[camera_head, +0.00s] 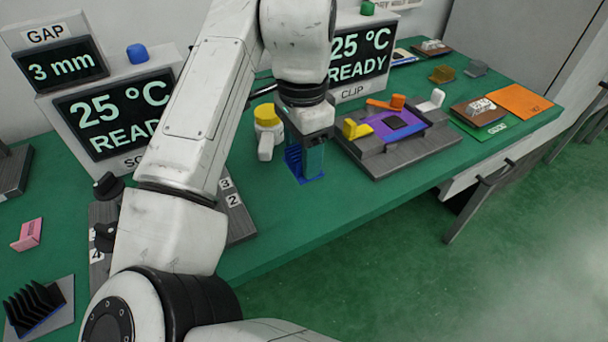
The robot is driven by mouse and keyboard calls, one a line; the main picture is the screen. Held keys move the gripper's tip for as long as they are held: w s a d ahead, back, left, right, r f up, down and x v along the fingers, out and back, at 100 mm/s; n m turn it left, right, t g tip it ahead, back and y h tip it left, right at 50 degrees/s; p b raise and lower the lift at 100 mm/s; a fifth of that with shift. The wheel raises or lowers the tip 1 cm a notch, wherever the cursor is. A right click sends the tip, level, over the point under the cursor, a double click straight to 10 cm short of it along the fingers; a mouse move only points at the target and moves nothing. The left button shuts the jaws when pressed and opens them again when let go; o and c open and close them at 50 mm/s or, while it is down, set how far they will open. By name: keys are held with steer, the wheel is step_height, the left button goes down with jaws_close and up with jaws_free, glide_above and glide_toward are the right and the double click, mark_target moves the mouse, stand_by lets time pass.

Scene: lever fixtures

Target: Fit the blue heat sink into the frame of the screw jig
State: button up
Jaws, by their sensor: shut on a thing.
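My gripper (314,150) is over the middle of the green bench, fingers pointing down. It is shut on the blue heat sink (293,159), whose fins show between and beside the fingers. The heat sink is low over the bench; I cannot tell whether it touches. The screw jig (237,215) is a dark grey plate with numbered labels, left of my gripper. My arm hides its middle, including any frame there. Black knobs (108,186) show at its left side.
A yellow-topped white fixture (266,118) stands close left of my gripper. The clip jig (392,160), with a purple board and coloured levers, is close right. A black finned heat sink (36,308) and a pink part (28,234) lie at far left. Displays line the back.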

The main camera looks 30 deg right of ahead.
steer(key=shift+r+p, duration=0.65)
steer(key=shift+r, duration=0.2)
